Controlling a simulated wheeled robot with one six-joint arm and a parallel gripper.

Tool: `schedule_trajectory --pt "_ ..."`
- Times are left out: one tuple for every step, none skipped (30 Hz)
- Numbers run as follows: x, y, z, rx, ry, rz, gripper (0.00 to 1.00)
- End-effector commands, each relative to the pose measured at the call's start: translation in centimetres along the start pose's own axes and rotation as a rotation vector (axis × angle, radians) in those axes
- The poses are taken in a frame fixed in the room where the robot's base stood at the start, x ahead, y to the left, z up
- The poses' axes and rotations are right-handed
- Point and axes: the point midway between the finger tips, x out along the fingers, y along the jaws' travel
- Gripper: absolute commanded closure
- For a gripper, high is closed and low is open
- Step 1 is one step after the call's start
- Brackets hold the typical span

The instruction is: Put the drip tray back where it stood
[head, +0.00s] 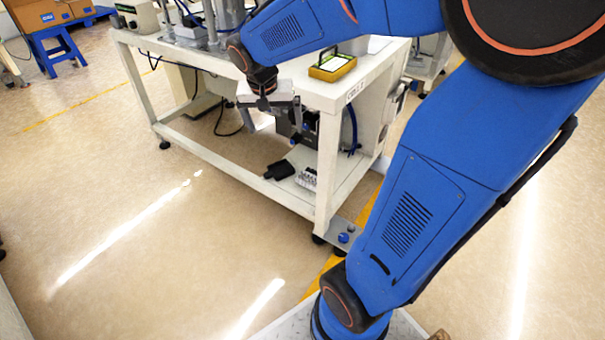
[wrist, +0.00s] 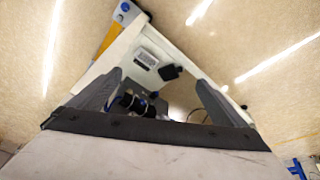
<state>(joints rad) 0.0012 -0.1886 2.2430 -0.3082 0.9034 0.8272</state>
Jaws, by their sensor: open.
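I cannot make out a drip tray for certain in either view. My gripper (head: 272,112) is in front of the white workbench (head: 225,72), near its tabletop edge, and points down. In the wrist view its two grey fingers stand wide apart (wrist: 158,97), with nothing held between them. Past the fingers the bench's lower shelf (head: 250,175) shows. It carries a black object (head: 279,170) and a small grey rack-like item (head: 307,178). My gripper partly hides the dark equipment under the tabletop.
A yellow case (head: 331,68) with a handle and pale top sits on the tabletop's right part. The floor (head: 130,230) left of the bench is clear. A blue stand (head: 55,50) holds cardboard boxes far left.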

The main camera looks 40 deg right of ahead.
Motion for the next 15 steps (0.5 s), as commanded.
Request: schedule_trajectory --pt "-1.0 0.8 1.2 -0.029 0.004 -0.020 0.04" --pt "-1.5 1.1 1.8 -0.050 0.006 -0.030 0.04" --pt "-2.1 1.6 2.8 -0.077 0.007 -0.044 0.04" --pt "-2.5 2.0 3.4 -0.098 0.008 -0.054 0.04" --pt "-3.0 2.4 4.1 -0.119 0.011 -0.064 0.04" --pt "-3.5 2.9 5.1 -0.147 0.013 -0.079 0.04" --pt "-3.9 3.2 5.7 -0.168 0.015 -0.089 0.04" --pt "-4.2 3.5 6.4 -0.189 0.018 -0.100 0.04" --pt "-4.7 4.0 7.4 -0.218 0.022 -0.114 0.04" --pt "-5.0 4.3 8.1 -0.239 0.027 -0.125 0.04" --pt "-5.2 4.7 8.8 -0.261 0.030 -0.136 0.04" --pt "-5.6 5.1 9.7 -0.290 0.036 -0.150 0.04" --pt "-5.9 5.4 10.4 -0.312 0.041 -0.161 0.04" --pt "-6.1 5.7 11.2 -0.333 0.045 -0.172 0.04" --pt "-6.4 6.2 12.1 -0.363 0.052 -0.185 0.04"
